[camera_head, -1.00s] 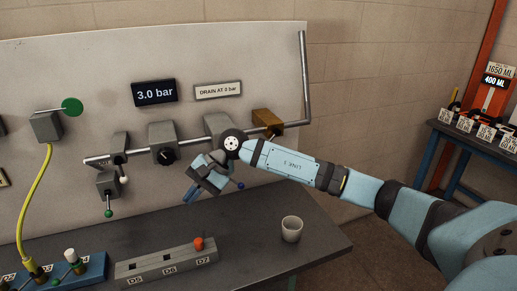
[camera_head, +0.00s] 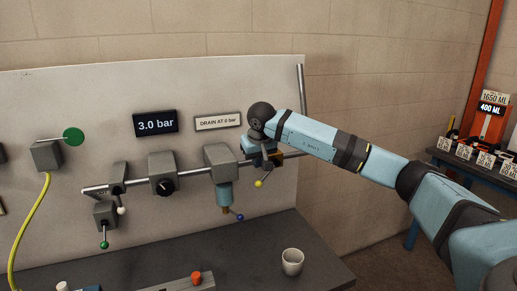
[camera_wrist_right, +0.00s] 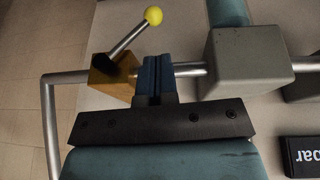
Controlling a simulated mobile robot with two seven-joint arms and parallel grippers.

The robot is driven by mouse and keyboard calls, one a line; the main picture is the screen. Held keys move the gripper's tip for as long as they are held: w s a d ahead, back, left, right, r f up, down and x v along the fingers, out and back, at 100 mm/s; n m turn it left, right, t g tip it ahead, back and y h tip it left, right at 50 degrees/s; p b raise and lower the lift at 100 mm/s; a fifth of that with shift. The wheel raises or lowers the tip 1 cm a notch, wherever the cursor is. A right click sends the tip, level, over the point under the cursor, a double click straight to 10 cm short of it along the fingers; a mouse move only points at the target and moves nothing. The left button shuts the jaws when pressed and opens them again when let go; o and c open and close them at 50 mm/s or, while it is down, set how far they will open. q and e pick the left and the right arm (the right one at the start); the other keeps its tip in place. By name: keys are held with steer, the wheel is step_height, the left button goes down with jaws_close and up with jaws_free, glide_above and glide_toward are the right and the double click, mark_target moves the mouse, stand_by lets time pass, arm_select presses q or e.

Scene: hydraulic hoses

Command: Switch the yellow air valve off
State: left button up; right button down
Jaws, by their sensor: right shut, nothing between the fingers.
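The yellow air valve is a brass block on the steel pipe, with a short metal lever ending in a yellow ball. In the head view the yellow ball (camera_head: 258,183) hangs below the pipe, and my gripper and wrist partly hide the block. In the right wrist view the brass block (camera_wrist_right: 112,80) and the yellow ball (camera_wrist_right: 153,15) show clearly, with the lever slanting away from the pipe. My right gripper (camera_head: 264,158) is shut and empty beside the block. Its blue fingers (camera_wrist_right: 155,62) are close to the lever; I cannot tell whether they touch. My left gripper is out of view.
A grey unit with a blue-ball drain lever (camera_head: 239,217) hangs on the pipe to the left. A gauge (camera_head: 156,122) reads 3.0 bar, beside a sign (camera_head: 218,121) reading "DRAIN AT 0 bar". A cup (camera_head: 292,262) stands on the bench below. A vertical pipe (camera_head: 301,105) rises behind my arm.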

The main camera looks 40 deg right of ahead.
mark_target(261, 182)
steer(key=x, duration=0.4)
steer(key=s+p+x, duration=0.1)
steer(key=x, duration=0.1)
steer(key=shift+w+d+f, duration=0.15)
steer(key=shift+f, duration=0.2)
steer(key=shift+d+f, duration=0.15)
steer(key=shift+f, duration=0.25)
steer(key=shift+f+b, duration=0.15)
steer(key=shift+b, duration=0.2)
steer(key=shift+s+d+f, duration=0.2)
steer(key=shift+d+f, duration=0.15)
steer(key=shift+s+d+f+n+g+h+p, duration=0.15)
steer(key=shift+d+f+g+h+p, duration=0.2)
steer(key=shift+h, duration=0.55)
steer(key=shift+s+d+f+n+g+h+p, duration=0.25)
steer(key=shift+d+f+h, duration=0.2)
steer(key=shift+h, duration=0.45)
steer(key=shift+s+d+f+n+g+h+p, duration=0.15)
steer(key=shift+d+f+h+p, duration=0.3)
steer(key=shift+h, duration=0.45)
steer(key=shift+w+d+r, duration=0.1)
